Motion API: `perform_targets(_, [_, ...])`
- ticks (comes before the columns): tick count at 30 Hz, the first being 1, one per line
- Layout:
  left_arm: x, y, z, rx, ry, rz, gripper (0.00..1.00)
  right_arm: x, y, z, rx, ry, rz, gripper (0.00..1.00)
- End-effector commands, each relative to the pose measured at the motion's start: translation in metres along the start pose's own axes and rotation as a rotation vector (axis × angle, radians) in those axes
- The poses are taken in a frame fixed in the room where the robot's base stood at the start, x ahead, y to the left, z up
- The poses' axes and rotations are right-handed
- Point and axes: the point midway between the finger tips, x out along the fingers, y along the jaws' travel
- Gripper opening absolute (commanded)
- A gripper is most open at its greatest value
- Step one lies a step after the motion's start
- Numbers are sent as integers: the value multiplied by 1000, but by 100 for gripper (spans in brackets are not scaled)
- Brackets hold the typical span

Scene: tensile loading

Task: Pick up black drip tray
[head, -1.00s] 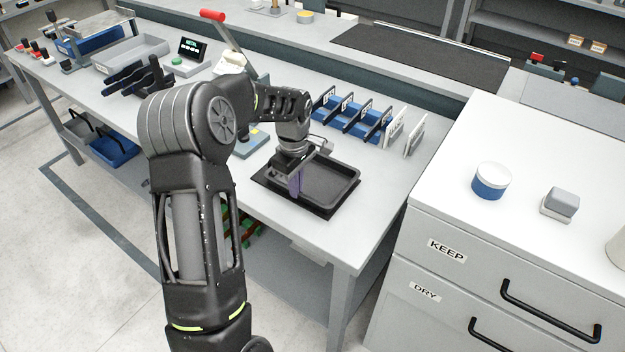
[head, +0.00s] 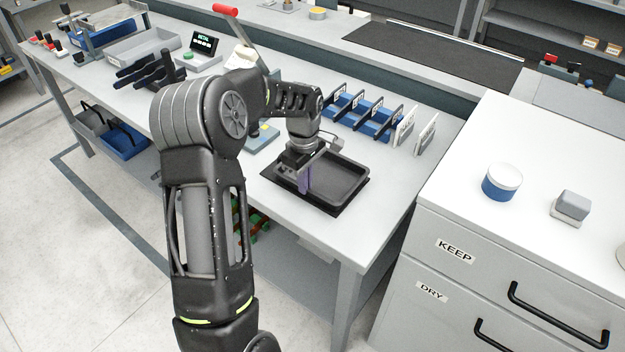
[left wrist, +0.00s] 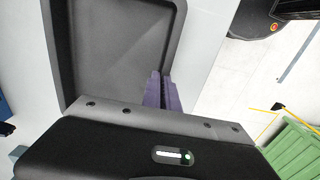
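The black drip tray (head: 338,182) is a shallow rectangular tray on the workbench, lying flat on a dark mat or base. It also shows in the left wrist view (left wrist: 115,45), where its rim runs down to my fingers. My left gripper (head: 304,184) points down at the tray's near left side. Its purple fingers (left wrist: 162,90) are close together at the rim and look shut on it. The gripper body hides part of the tray. I cannot see clear space under the tray. My right gripper is not in view.
Blue racks with upright dividers (head: 365,116) stand behind the tray. A white cabinet (head: 530,225) with drawers is at the right, carrying a blue-and-white jar (head: 502,183). A grey tray (head: 145,47) and black holders (head: 150,72) are at the far left of the bench.

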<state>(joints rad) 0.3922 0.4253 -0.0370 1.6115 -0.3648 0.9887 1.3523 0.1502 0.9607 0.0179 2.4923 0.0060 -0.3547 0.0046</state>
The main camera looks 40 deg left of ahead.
Motion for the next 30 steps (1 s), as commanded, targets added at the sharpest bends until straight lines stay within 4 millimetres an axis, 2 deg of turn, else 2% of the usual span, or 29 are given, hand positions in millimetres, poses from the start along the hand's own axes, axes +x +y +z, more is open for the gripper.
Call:
perform_targets(5, [-16, 1, 0, 0, 2, 5, 0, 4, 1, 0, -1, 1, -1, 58])
perform_targets(15, [-80, 2, 0, 1, 1, 6, 0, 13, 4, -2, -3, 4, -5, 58])
perform_targets(18, [-93, 1, 0, 0, 1, 5, 0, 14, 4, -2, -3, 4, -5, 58])
perform_targets(22, [-99, 0, 0, 0, 0, 2, 0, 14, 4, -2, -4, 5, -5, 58])
perform_targets(30, [-100, 0, 0, 0, 0, 2, 0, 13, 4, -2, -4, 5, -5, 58])
